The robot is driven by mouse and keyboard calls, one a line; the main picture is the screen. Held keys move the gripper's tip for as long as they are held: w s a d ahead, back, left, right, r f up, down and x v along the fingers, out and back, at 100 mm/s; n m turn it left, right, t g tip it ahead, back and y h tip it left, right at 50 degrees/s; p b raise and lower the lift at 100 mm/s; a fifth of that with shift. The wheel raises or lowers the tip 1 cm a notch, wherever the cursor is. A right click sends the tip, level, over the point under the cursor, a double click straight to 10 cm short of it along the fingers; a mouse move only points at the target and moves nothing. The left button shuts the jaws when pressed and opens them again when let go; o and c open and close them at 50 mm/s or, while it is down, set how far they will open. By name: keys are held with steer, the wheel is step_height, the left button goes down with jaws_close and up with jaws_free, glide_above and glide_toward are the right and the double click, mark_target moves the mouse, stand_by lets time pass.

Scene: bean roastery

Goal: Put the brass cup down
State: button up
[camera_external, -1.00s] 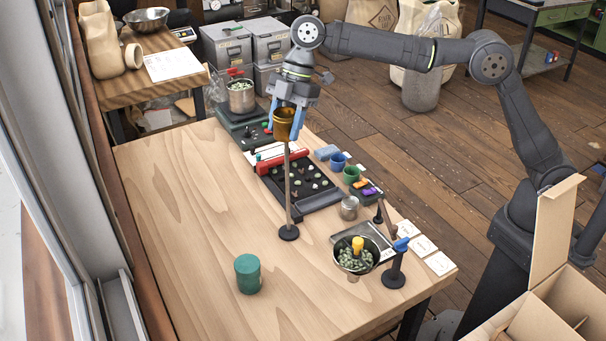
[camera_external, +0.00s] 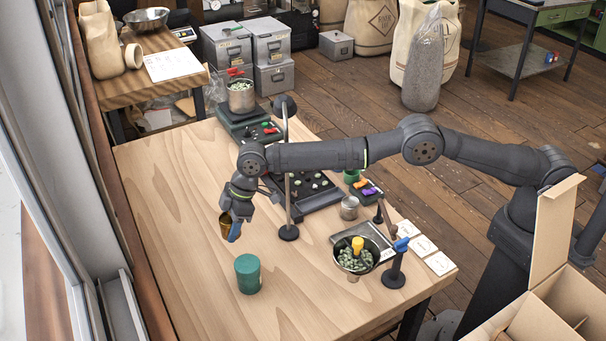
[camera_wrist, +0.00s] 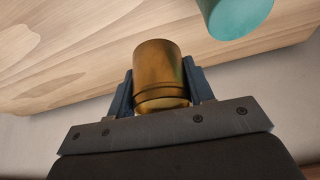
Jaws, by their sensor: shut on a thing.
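The brass cup (camera_external: 226,225) is in my gripper (camera_external: 231,228), above the left part of the wooden table in the external view. In the wrist view the brass cup (camera_wrist: 158,75) sits between the two fingers of my gripper (camera_wrist: 160,85), which are shut on it from both sides. Whether the cup touches the table is hard to tell; it looks held above it. Its inside is hidden in both views.
A green cylinder (camera_external: 248,274) stands on the table (camera_external: 180,190) just below the cup in the picture; it also shows in the wrist view (camera_wrist: 234,14). A thin post on a round base (camera_external: 289,232) stands to the right. A bowl of beans (camera_external: 356,260) is farther right. The left tabletop is clear.

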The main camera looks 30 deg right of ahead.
mark_target(231, 263)
step_height(231, 263, down, 11)
steer(key=shift+f, duration=0.1)
stand_by(0.4)
steer(key=shift+f, duration=0.1)
steer(key=o, duration=1.1)
steer(key=shift+d+r, duration=0.1)
steer(key=shift+r, duration=0.5)
steer(key=v, duration=1.1)
